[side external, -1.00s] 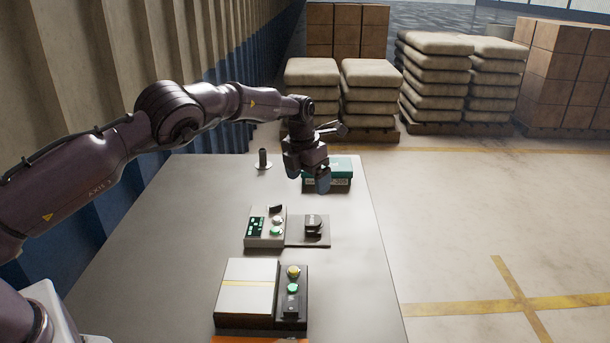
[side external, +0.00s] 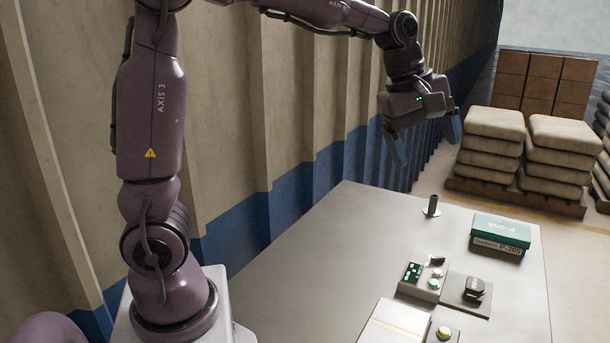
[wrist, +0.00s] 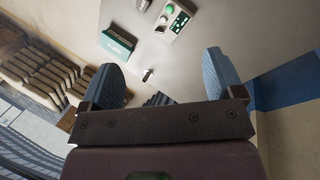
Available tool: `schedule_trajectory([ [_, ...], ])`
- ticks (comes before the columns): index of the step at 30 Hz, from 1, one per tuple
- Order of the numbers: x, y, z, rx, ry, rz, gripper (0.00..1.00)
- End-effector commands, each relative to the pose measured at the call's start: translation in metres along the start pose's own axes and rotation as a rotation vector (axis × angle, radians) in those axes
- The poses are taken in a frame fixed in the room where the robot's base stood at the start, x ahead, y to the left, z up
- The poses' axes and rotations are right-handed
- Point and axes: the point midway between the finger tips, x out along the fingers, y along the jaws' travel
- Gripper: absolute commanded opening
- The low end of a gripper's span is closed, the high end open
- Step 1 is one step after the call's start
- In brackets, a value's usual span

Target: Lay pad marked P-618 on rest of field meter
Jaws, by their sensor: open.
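My gripper (side external: 428,148) is raised well above the far left part of the table, with its blue fingers spread and nothing between them. The wrist view also shows the gripper (wrist: 165,72) open and empty. A grey instrument (side external: 424,276) with a dark screen and green buttons has a flat dark plate (side external: 456,301) beside it. A small black block (side external: 475,287) sits on that plate. I cannot read P-618 anywhere, and cannot tell which instrument is the field meter.
A green-topped box (side external: 500,233) labelled P-305 stands at the far right of the table. A dark upright post (side external: 432,205) stands left of it. A second instrument with a pale plate (side external: 398,322) and yellow button (side external: 444,332) is nearest. The table's left (side external: 320,270) is clear.

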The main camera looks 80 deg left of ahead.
Motion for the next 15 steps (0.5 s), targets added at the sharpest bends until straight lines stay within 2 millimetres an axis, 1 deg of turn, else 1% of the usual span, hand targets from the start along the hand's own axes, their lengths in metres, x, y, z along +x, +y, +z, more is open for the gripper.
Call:
schedule_trajectory([
  [1, -0.017, -0.02, 0.009, 0.144, 0.001, 0.022, 0.87],
  [2, -0.023, -0.032, 0.014, 0.239, 0.006, 0.029, 0.87],
  [3, -0.031, -0.048, 0.02, 0.366, 0.014, 0.04, 0.87],
  [5, -0.041, -0.073, 0.029, 0.559, 0.032, 0.052, 0.87],
  [6, -0.045, -0.09, 0.034, 0.687, 0.048, 0.058, 0.87],
  [9, -0.05, -0.129, 0.044, 0.984, 0.095, 0.063, 0.87],
  [12, -0.049, -0.16, 0.05, 1.221, 0.141, 0.054, 0.87],
  [15, -0.046, -0.18, 0.052, 1.384, 0.177, 0.04, 0.87],
])
